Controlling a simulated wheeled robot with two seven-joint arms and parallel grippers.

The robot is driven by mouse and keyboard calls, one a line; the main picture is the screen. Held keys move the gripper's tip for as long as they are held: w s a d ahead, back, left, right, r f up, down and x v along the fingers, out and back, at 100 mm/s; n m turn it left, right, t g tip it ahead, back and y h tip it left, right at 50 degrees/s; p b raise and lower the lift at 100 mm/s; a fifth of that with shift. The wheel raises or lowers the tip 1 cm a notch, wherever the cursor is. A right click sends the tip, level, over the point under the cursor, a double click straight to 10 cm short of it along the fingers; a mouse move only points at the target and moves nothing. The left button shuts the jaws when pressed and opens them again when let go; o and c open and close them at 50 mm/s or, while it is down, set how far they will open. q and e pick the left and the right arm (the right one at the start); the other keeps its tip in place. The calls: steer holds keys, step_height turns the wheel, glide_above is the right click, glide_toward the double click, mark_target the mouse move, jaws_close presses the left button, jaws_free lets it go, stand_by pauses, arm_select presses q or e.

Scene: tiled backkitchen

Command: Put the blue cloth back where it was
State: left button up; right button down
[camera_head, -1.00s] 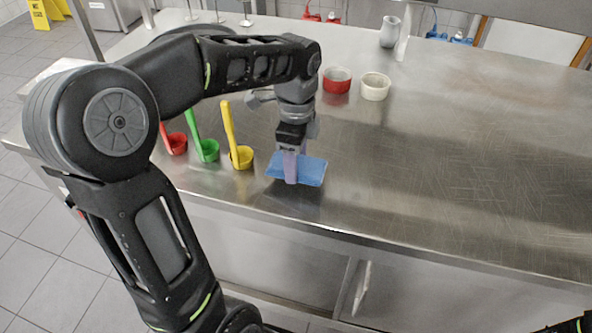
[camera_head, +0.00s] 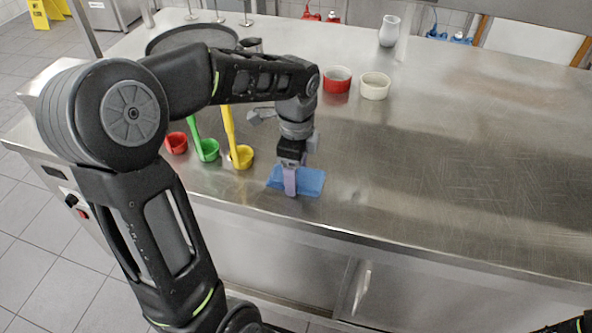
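The blue cloth (camera_head: 312,182) is at the front edge of the steel counter, right of the yellow ladle. It looks flat and low, at or very close to the counter top. My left gripper (camera_head: 290,184) points down onto it, with one finger showing in front of the cloth's middle. The gripper looks shut on the cloth; the far finger is hidden. My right gripper is out of view; only a bit of my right arm shows at the bottom right corner.
Red (camera_head: 176,143), green (camera_head: 209,150) and yellow (camera_head: 242,157) ladles stand left of the cloth. A dark round pan (camera_head: 190,38) is at the back left. The counter's right side (camera_head: 470,150) is clear.

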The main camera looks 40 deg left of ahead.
arm_select(q)
steer(key=o, duration=0.3)
step_height(320, 180, up, 12)
steer(key=shift+r, duration=0.2)
stand_by(0.5)
stand_by(0.7)
